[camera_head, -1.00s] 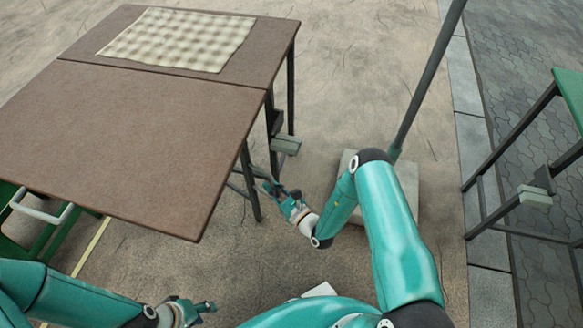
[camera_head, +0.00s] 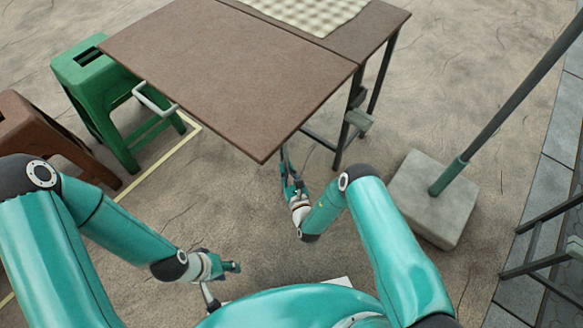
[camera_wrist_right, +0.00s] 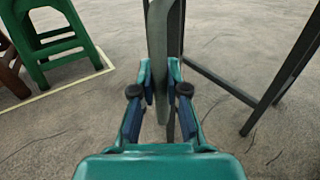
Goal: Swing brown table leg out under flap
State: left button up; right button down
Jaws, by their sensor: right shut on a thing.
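The brown table's flap (camera_head: 225,75) stands out level toward me in the head view. My right gripper (camera_head: 291,183) is below the flap's near right corner, shut on the table leg, whose thin upright shows just above it (camera_head: 285,153). In the right wrist view, the grey-green upright (camera_wrist_right: 157,45) stands between the two fingers of the right gripper (camera_wrist_right: 160,78), with a dark post behind it. The leg's top is hidden under the flap. My left gripper (camera_head: 232,267) is low at the front, away from the table; its finger opening is unclear.
A green stool (camera_head: 98,80) and a brown stool (camera_head: 38,130) stand left of the flap. A fixed dark table leg (camera_head: 345,135) stands to the right. A pole in a pale block base (camera_head: 433,205) is further right. A checked cloth (camera_head: 310,10) lies on the table.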

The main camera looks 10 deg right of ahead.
jog(key=shift+s+a+f, duration=0.15)
jog(key=shift+a+f, duration=0.05)
jog(key=shift+a, duration=0.1)
jog(key=c, duration=1.6)
grip_release()
jog(key=o, duration=0.4)
jog(key=shift+d+r, duration=0.1)
jog(key=shift+d, duration=0.1)
jog(key=s, duration=0.4)
jog(key=s+d, duration=0.1)
jog(key=s, duration=0.6)
jog(key=shift+s+d, duration=0.15)
jog(key=shift+s, duration=0.25)
